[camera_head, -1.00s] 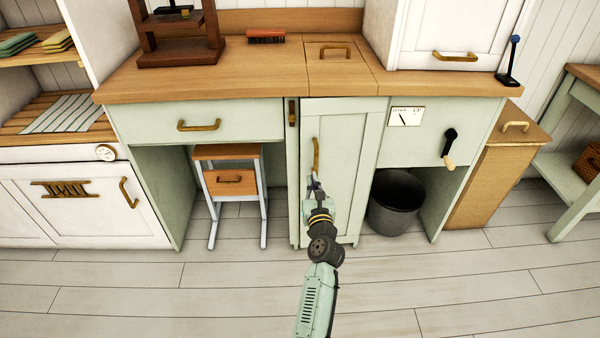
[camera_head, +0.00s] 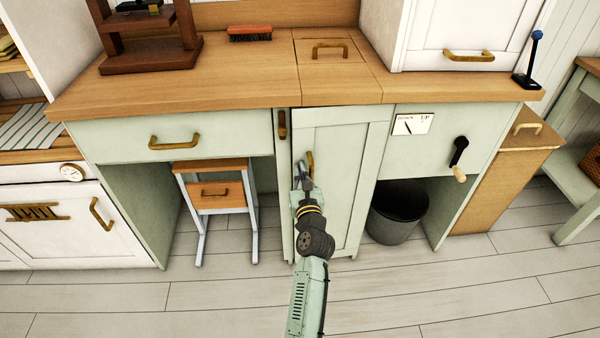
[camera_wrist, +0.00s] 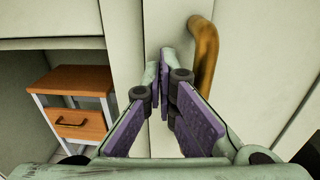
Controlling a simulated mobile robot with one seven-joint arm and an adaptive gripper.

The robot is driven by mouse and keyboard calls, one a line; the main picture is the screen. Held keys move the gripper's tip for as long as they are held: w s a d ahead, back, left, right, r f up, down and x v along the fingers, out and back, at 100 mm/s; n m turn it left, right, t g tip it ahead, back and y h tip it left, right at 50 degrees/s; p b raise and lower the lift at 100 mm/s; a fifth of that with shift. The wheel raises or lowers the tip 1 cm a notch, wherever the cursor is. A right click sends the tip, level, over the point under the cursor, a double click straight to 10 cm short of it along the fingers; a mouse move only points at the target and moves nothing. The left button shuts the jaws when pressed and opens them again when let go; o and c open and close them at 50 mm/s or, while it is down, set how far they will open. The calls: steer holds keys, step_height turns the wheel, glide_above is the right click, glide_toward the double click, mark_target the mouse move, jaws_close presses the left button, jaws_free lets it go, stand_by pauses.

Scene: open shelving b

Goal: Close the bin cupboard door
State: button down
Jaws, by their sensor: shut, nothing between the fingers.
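The pale green cupboard door (camera_head: 345,180) stands in the middle of the counter front, with a curved brass handle (camera_head: 310,163) near its left edge. It looks flush or nearly so; a small gap is hard to tell. My gripper (camera_head: 302,172) is shut and empty, in front of the door's left edge by the handle. In the wrist view my fingertips (camera_wrist: 164,62) point at the pale front just left of the handle (camera_wrist: 204,60). Whether they touch it is unclear. My gripper hides the handle's lower end in the head view.
A small wooden drawer unit on pale legs (camera_head: 215,185) stands in the open bay to the left. A dark grey bin (camera_head: 398,212) stands in the bay to the right, under a panel with a crank (camera_head: 460,155). The floor in front is clear.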

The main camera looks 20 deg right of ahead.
steer(key=shift+w, duration=0.1)
stand_by(0.3)
steer(key=p+x, duration=0.1)
steer(key=x, duration=0.1)
steer(key=shift+w+r, duration=0.15)
steer(key=shift+w, duration=0.2)
steer(key=shift+r, duration=0.1)
